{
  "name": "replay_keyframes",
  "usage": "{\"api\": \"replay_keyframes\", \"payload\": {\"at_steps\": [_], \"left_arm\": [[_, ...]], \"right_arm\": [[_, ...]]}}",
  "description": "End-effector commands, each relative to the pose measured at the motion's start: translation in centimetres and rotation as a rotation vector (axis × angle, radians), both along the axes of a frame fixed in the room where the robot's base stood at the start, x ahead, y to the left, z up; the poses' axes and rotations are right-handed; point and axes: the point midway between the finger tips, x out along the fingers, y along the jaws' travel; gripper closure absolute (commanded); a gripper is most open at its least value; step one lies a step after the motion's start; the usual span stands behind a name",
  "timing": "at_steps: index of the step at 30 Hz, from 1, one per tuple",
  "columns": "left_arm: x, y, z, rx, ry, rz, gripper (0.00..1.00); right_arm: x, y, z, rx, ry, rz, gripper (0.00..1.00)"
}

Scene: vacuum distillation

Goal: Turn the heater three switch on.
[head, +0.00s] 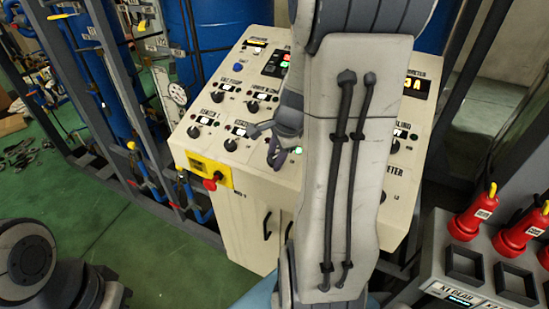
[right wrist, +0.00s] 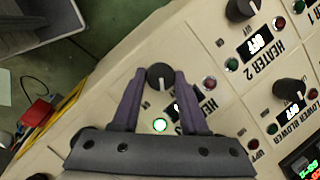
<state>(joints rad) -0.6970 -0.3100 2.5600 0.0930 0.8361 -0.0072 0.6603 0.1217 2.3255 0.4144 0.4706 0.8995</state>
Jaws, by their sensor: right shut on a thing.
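In the right wrist view, my right gripper (right wrist: 160,79) has its two purple fingers on either side of a round black switch knob (right wrist: 160,77), shut on it. Beside the knob is a label that begins "HEATER" (right wrist: 206,104); its number is hidden by a finger. A green lamp (right wrist: 160,125) at this knob is brightly lit, and a red lamp (right wrist: 209,83) is dark. The small display there is mostly covered. In the head view, my right gripper (head: 277,152) is at the panel, partly behind my right arm. My left gripper is out of sight.
The sloped cream control panel (head: 222,158) carries several other knobs. The heater 2 knob (right wrist: 242,9) is close by, with its display reading OFF. A red emergency button (head: 211,183) sits on the front left edge. Red-handled tools (head: 470,220) stand at the right.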

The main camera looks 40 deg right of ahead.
Motion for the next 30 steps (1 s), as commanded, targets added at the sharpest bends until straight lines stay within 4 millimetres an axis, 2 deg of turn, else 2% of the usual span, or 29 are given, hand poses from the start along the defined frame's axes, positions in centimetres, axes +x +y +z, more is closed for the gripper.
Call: {"api": "replay_keyframes", "payload": {"at_steps": [6,15,30], "left_arm": [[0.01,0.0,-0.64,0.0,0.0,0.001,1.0],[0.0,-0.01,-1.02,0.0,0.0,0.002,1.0],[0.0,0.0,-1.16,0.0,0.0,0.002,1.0]], "right_arm": [[-0.18,0.03,-0.1,0.024,-0.066,-0.177,1.0],[-0.26,0.14,-0.1,0.05,-0.129,-0.35,1.0],[-0.26,0.18,-0.08,0.063,-0.16,-0.435,1.0]]}}
